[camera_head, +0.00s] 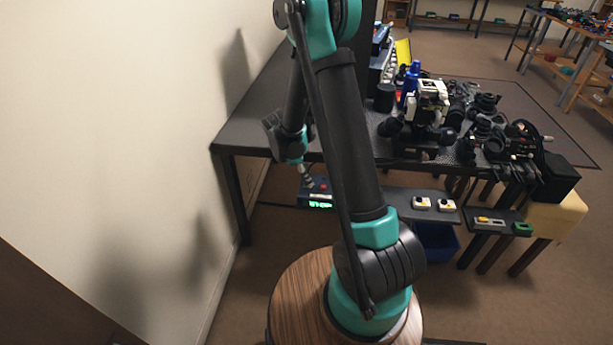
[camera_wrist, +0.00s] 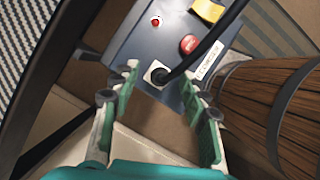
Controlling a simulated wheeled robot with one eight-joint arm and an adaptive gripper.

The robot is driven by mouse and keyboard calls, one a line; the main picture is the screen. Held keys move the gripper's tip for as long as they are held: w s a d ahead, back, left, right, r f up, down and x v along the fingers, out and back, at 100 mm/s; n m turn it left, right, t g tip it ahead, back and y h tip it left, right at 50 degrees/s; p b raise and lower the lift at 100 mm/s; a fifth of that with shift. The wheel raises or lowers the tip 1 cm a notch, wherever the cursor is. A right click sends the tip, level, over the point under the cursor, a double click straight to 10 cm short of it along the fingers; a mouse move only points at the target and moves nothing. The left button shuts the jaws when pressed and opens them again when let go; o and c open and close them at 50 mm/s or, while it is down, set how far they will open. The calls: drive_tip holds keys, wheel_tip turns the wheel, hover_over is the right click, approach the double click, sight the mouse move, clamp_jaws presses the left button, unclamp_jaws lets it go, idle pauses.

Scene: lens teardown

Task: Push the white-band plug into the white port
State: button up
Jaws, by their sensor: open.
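In the wrist view, the white port (camera_wrist: 149,68) is a small white square plate on a blue-grey box (camera_wrist: 135,42). A black plug (camera_wrist: 160,76) on a thick black cable (camera_wrist: 210,42) stands at this port; no white band shows clearly, and I cannot tell how deep it sits. My gripper (camera_wrist: 157,78) is open, its green-padded fingers on either side of the port and plug, apart from them. In the head view my gripper (camera_head: 306,178) is beside the low box (camera_head: 315,189) with the green display; the port is not discernible there.
The box also bears a red button (camera_wrist: 189,44), a red lamp (camera_wrist: 155,20), a yellow tag (camera_wrist: 208,10) and a white label (camera_wrist: 211,60). A wooden round thing (camera_wrist: 255,95) stands close at right. The black table (camera_head: 235,128) holds crowded camera parts at right.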

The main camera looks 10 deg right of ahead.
drive_tip(key=v, duration=1.1)
drive_tip(key=shift+r, duration=0.3)
drive_tip(key=shift+a, duration=0.1)
drive_tip(key=s+d+m+t+y, duration=0.2)
drive_tip(key=s+d+m, duration=0.2)
drive_tip(key=s+m, duration=0.5)
drive_tip(key=s+d+m+t+y, duration=0.1)
drive_tip(key=s+d+m, duration=0.4)
drive_tip(key=s+m, duration=0.5)
drive_tip(key=s+y, duration=0.1)
drive_tip(key=s, duration=0.1)
drive_tip(key=shift+s+t+y, duration=0.3)
drive_tip(key=shift+t, duration=0.1)
drive_tip(key=shift+d+r, duration=0.1)
drive_tip(key=shift+d, duration=0.05)
drive_tip(key=shift+c, duration=0.3)
